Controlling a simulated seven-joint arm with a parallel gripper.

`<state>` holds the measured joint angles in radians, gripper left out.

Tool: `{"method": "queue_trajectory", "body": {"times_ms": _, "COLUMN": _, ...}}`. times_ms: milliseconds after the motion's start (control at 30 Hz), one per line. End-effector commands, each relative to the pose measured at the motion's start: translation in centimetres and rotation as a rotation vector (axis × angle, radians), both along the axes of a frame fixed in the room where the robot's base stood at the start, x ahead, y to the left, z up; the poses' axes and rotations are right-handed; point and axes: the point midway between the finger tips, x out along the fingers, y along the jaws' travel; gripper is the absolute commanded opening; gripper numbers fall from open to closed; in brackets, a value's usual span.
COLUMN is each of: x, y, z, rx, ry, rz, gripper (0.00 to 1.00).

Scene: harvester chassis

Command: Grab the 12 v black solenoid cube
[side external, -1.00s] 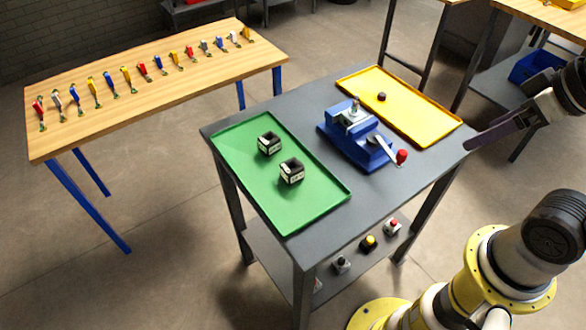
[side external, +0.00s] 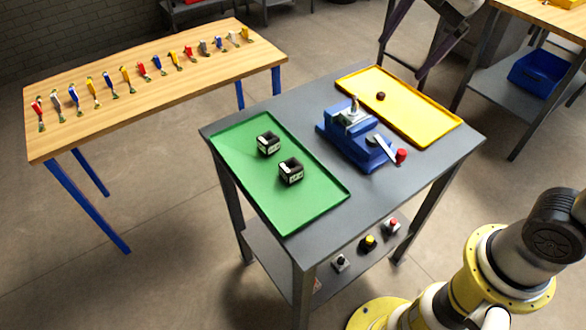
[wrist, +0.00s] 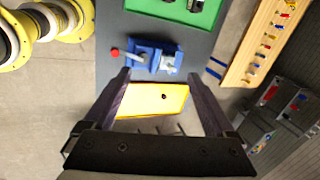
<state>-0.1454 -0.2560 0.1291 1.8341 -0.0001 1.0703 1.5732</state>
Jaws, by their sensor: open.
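Two black cubes with white label bands sit apart on the green tray (side external: 237,145) in the side external view: a rear cube (side external: 268,143) and a front cube (side external: 291,171). The labels are too small to read, so I cannot tell which is the 12 V one. My gripper (side external: 404,70) is open and empty, high near the yellow tray at the back, away from the cubes. In the wrist view, my gripper (wrist: 159,75) frames the yellow tray (wrist: 140,101). The green tray (wrist: 150,5) is cut off at the top edge, with parts of the cubes showing there.
A blue vise (side external: 350,137) with a red-knobbed lever stands between the trays. A small dark round piece (side external: 381,96) lies on the yellow tray (side external: 420,115). Buttons sit on the lower shelf (side external: 290,262). A wooden table (side external: 150,85) with several coloured tools stands left.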

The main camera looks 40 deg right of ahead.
Motion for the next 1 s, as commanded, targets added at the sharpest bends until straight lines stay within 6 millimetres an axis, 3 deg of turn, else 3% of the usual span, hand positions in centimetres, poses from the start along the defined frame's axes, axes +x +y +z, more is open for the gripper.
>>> {"method": "queue_trajectory", "body": {"times_ms": 33, "x": 2.1, "y": 1.2, "z": -0.8, "rx": 0.023, "ry": 0.039, "rz": -0.054, "gripper": 0.9}}
{"method": "queue_trajectory", "body": {"times_ms": 200, "x": 7.8, "y": 5.5, "z": -4.1, "rx": 0.069, "ry": 0.147, "rz": -0.211, "gripper": 0.9}}
{"method": "queue_trajectory", "body": {"times_ms": 400, "x": 11.9, "y": 10.8, "z": -10.4, "rx": 0.042, "ry": 0.262, "rz": -0.236, "gripper": 0.9}}
{"method": "queue_trajectory", "body": {"times_ms": 633, "x": 12.1, "y": 13.9, "z": -16.2, "rx": -0.015, "ry": 0.356, "rz": -0.18, "gripper": 0.9}}
{"method": "queue_trajectory", "body": {"times_ms": 833, "x": 11.7, "y": 14.4, "z": -18.5, "rx": -0.025, "ry": 0.368, "rz": -0.167, "gripper": 0.9}}
{"method": "queue_trajectory", "body": {"times_ms": 1000, "x": 11.7, "y": 14.3, "z": -21.8, "rx": -0.026, "ry": 0.369, "rz": -0.167, "gripper": 0.9}}
